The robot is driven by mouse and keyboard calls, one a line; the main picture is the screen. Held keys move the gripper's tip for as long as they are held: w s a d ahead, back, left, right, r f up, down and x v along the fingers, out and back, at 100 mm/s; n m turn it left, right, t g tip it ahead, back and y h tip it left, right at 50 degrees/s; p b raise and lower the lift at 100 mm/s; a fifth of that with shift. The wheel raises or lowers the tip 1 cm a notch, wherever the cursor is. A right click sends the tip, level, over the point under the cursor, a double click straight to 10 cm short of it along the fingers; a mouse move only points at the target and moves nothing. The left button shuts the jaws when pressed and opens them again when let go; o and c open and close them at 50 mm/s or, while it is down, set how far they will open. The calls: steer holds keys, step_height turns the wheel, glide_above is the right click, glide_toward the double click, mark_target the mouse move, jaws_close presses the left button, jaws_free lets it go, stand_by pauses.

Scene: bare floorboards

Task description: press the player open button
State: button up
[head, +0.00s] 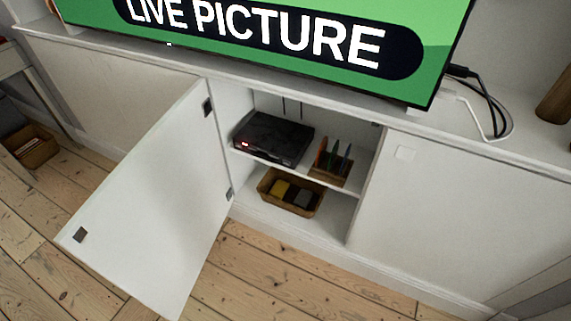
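A black box-shaped player (274,138) sits on the upper shelf inside the open middle compartment of a white cabinet. A small red light (245,144) glows at the left of its front face. The front is dark and too small to make out a separate open button. The cabinet door (150,205) is swung wide open to the left. My gripper is not in view.
A holder (330,171) with upright items stands right of the player. A basket (290,193) is on the shelf below. A screen (280,35) stands on top, with cables (488,105) at right. Floorboards (260,272) in front are clear; the open door juts over them.

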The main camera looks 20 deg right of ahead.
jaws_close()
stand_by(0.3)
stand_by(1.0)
